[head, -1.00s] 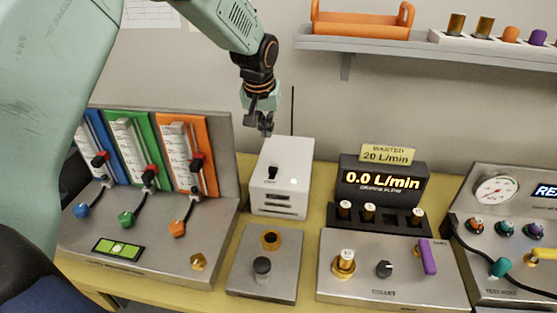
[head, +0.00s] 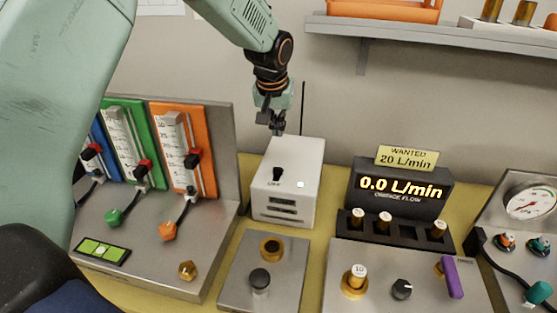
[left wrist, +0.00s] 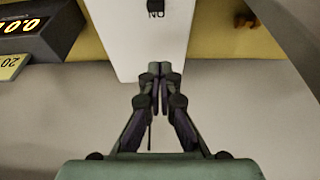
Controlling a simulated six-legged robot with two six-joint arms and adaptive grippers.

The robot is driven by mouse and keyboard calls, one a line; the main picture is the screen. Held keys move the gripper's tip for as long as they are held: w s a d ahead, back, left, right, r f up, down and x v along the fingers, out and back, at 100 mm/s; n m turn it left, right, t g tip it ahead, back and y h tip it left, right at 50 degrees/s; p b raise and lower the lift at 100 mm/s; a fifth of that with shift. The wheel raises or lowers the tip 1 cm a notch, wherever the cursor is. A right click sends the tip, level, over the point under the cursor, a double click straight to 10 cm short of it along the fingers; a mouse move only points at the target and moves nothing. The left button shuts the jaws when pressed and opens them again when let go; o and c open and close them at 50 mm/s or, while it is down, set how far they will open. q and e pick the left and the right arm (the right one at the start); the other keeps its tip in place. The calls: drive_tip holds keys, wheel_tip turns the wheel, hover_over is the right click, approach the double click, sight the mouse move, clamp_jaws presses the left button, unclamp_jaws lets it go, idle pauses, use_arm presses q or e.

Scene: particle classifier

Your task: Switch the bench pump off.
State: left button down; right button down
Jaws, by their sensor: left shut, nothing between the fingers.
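The bench pump (head: 290,165) is a white box standing on the yellow bench in the head view. A black toggle switch (head: 277,174) stands on its top, with an OFF label in front of it and a small pale lit lamp (head: 300,184) to its right. In the left wrist view the pump's white top (left wrist: 140,40) shows the switch (left wrist: 156,5) at the upper edge and an ON label beside it. My left gripper (head: 277,130) is shut and empty, at the pump's back edge, behind the switch and apart from it. Its closed fingertips (left wrist: 160,70) point towards the switch.
A black flow display (head: 400,188) reading 0.0 L/min stands right of the pump, under a WANTED 20 L/min sign (head: 407,158). A panel with coloured flow tubes (head: 180,150) is at left. A grey shelf (head: 440,38) hangs at upper right. A thin black rod (head: 303,105) rises behind the pump.

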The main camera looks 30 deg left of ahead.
use_arm(q)
approach(283, 160)
drive_tip(key=x, duration=0.6)
drive_tip(key=shift+w, duration=0.1)
drive_tip(key=s, duration=0.3)
drive_tip(key=shift+s+d+r, duration=0.15)
drive_tip(key=shift+d, duration=0.15)
drive_tip(key=shift+s+d, duration=0.15)
drive_tip(key=shift+s, duration=0.05)
drive_tip(key=shift+s, duration=0.2)
